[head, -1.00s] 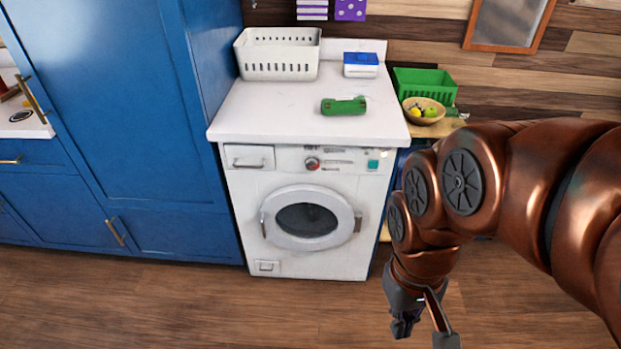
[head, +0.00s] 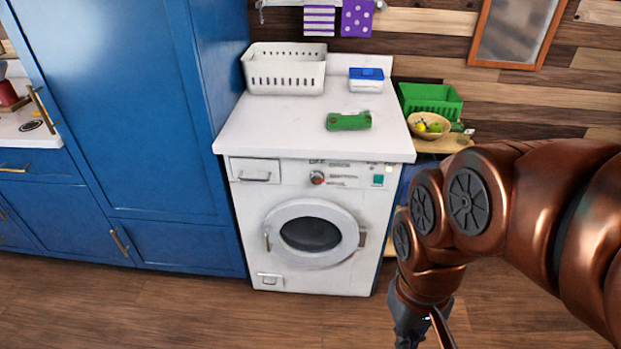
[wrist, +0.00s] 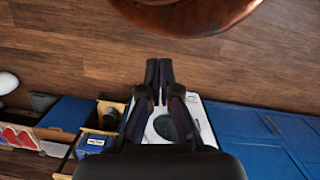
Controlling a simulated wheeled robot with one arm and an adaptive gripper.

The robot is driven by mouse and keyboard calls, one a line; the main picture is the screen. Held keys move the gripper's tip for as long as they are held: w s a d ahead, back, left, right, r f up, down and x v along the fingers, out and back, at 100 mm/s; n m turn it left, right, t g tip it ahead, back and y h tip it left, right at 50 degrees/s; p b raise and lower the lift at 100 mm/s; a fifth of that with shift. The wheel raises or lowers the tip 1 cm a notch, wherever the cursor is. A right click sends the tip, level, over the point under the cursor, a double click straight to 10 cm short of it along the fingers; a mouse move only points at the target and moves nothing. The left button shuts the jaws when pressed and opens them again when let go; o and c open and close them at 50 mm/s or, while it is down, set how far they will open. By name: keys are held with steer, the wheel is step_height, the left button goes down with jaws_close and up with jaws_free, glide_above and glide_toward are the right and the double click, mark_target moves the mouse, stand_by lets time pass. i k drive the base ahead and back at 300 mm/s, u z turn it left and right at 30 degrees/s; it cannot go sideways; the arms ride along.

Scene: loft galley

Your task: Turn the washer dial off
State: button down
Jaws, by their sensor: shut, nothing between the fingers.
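The white washer (head: 250,205) stands in the middle of the head view, with a round door at its front. Its dial (head: 317,178) is a small red and grey knob on the front panel above the door. My gripper (wrist: 159,83) is shut and empty in the wrist view, its fingers together over the floor. In the head view only its upper part shows at the bottom edge, to the right of the washer and apart from it; the fingertips are cut off. Part of the washer's front also shows in the wrist view (wrist: 203,120).
On the washer top are a white basket (head: 284,82), a blue-lidded box (head: 366,80) and a green object (head: 349,121). A tall blue cabinet (head: 125,130) stands left. A green crate (head: 431,98) and a bowl (head: 428,133) sit on a shelf right. The front floor is clear.

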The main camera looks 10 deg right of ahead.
mark_target(317, 177)
steer(key=z, duration=2.65)
steer(key=k, duration=0.75)
steer(key=u, duration=3)
